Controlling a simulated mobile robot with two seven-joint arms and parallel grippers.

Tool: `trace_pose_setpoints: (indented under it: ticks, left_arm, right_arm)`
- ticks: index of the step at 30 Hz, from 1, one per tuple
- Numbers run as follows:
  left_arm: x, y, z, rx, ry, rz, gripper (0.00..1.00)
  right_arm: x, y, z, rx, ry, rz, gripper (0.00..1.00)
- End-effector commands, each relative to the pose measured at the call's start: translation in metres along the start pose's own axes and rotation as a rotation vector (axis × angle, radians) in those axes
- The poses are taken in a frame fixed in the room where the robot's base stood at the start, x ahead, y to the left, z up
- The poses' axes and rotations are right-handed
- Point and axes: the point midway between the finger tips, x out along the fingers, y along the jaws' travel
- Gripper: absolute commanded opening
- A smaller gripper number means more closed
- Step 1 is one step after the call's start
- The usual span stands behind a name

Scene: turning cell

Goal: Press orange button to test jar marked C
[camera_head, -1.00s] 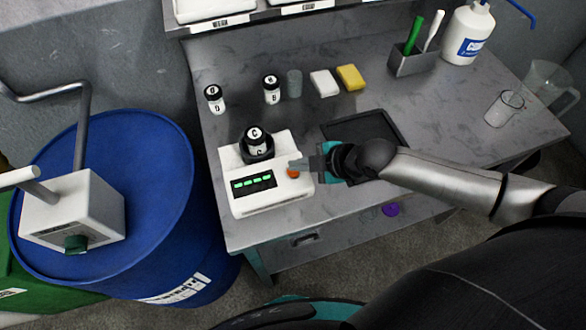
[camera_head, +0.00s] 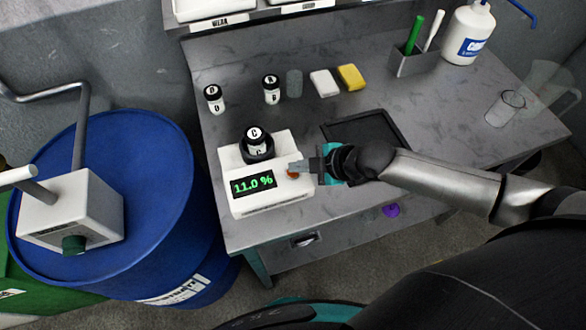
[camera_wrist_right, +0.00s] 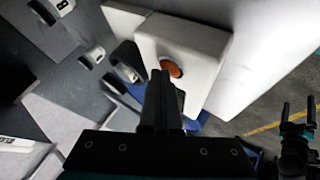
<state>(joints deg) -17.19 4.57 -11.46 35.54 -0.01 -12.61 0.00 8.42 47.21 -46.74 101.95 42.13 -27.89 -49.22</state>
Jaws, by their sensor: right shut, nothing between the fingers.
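The jar marked C (camera_head: 255,140) stands upright in the dark round holder on top of the white tester (camera_head: 272,198). The tester's display (camera_head: 254,184) shows "11.0 %" in green. The orange button (camera_head: 292,173) is on the tester's right side, partly hidden by my fingertips. My right gripper (camera_head: 300,166) is shut and empty, with its tips at the button; I cannot tell whether they touch. In the right wrist view, the orange button (camera_wrist_right: 172,69) shows just beyond the closed fingers (camera_wrist_right: 162,88).
Two more jars, D (camera_head: 214,99) and B (camera_head: 271,89), stand behind the tester beside a grey cup (camera_head: 294,83). White (camera_head: 324,83) and yellow (camera_head: 351,77) blocks lie further right. A dark tray (camera_head: 388,128) lies behind my right gripper. A blue drum (camera_head: 150,170) stands left.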

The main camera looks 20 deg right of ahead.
Motion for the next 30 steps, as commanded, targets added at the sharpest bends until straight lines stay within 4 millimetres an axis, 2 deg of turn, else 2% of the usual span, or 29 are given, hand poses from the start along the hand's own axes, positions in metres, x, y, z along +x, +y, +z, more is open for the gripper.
trace_pose_setpoints:
  ticks: [11,23,30]
  left_arm:
    - [-0.016,0.0,-0.001,0.0,0.0,0.0,0.92]
    - [-0.018,-0.001,-0.002,0.0,0.0,0.0,0.92]
    - [-0.04,-0.001,-0.004,0.0,0.0,0.0,0.92]
  right_arm:
    - [-0.012,0.008,-0.007,0.0,-0.002,-0.001,0.0]
    - [-0.013,0.009,-0.009,0.0,-0.001,-0.001,0.0]
    - [-0.029,0.021,-0.02,-0.001,-0.001,-0.001,0.0]
